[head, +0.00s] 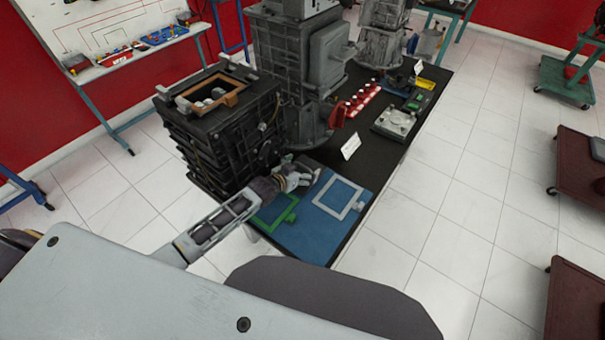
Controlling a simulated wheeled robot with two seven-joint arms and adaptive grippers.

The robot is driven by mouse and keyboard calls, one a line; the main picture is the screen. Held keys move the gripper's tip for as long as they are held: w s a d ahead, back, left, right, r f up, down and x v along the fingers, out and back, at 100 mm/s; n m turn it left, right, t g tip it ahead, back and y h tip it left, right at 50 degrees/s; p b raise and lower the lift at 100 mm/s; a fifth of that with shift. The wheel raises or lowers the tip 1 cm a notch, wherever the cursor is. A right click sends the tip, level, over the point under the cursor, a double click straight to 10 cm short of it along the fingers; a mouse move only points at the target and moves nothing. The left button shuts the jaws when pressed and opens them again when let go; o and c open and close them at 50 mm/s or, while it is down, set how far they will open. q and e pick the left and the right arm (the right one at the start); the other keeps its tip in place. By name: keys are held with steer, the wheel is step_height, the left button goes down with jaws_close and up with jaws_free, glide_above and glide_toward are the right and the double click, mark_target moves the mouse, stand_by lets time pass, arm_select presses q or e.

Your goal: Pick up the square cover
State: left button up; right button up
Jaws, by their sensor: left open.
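A squarish grey metal cover (395,122) with raised knobs lies flat on the black table (375,162), toward its right edge. It looks like the square cover. My left gripper (306,176) is open and empty, low over the near part of the table beside the black engine block. It is well short of the grey cover, nearer to the viewer and to the left. My right gripper is out of the picture.
A blue mat (318,228) carries a white square outline (338,196) and a green one (275,213). A black engine block (215,135) stands left of my gripper. A grey engine (290,65), a small white card (350,146) and a red rack (354,103) stand behind.

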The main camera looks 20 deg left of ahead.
mark_target(302, 166)
arm_select(q)
steer(key=c, duration=1.4)
steer(key=shift+r, duration=0.1)
steer(key=shift+c, duration=0.6)
steer(key=shift+r, duration=0.1)
steer(key=shift+r, duration=4.9)
steer(key=shift+s+f, duration=0.1)
